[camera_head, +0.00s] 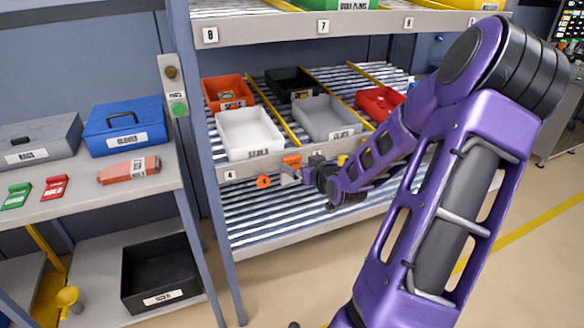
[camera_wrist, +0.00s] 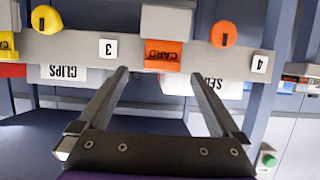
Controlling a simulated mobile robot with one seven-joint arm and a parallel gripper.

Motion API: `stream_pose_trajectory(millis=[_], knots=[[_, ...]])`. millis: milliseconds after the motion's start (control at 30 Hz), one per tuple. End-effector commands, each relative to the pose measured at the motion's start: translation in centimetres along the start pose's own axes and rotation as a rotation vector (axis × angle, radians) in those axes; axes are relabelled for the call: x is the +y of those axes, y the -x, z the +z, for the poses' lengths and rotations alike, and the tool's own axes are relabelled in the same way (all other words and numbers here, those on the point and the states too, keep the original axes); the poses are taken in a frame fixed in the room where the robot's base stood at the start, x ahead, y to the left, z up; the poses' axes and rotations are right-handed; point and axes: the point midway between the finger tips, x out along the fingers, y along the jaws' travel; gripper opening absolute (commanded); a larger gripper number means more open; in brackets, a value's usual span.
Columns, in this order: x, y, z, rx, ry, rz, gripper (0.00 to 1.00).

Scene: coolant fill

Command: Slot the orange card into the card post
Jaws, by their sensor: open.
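The orange card (camera_head: 291,161), lettered CARD, is at the front rail of the middle shelf. It also shows, upside down, in the wrist view (camera_wrist: 163,56). It meets a grey block (camera_wrist: 167,20) on the rail, which looks like the card post; in the head view the card shows above this block (camera_head: 289,175). How deep the card sits in it I cannot tell. My gripper (camera_wrist: 160,82) is open, with its two fingers apart and nothing seen held between them. In the head view my gripper (camera_head: 303,174) is just right of the block, partly hidden by my wrist.
A round orange piece (camera_wrist: 223,34) and a yellow one (camera_wrist: 46,19) stick out from the rail on either side of the card. White (camera_head: 248,132) and grey (camera_head: 325,118) bins stand on the shelf behind. The roller shelf below (camera_head: 270,220) is empty.

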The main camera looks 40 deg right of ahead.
Motion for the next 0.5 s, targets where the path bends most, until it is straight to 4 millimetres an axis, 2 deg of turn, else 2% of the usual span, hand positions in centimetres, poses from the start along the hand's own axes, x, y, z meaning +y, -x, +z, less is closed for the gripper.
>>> stream_pose_trajectory(millis=[100, 200, 300, 500], knots=[[-0.5, -2.1, 0.2, 0.003, -0.001, -0.004, 1.0], [-0.5, -3.4, 0.1, 0.002, 0.0, -0.003, 1.0], [-0.4, -4.0, 0.1, 0.002, 0.0, -0.001, 1.0], [-0.4, -4.1, 0.0, 0.001, 0.0, -0.001, 1.0]])
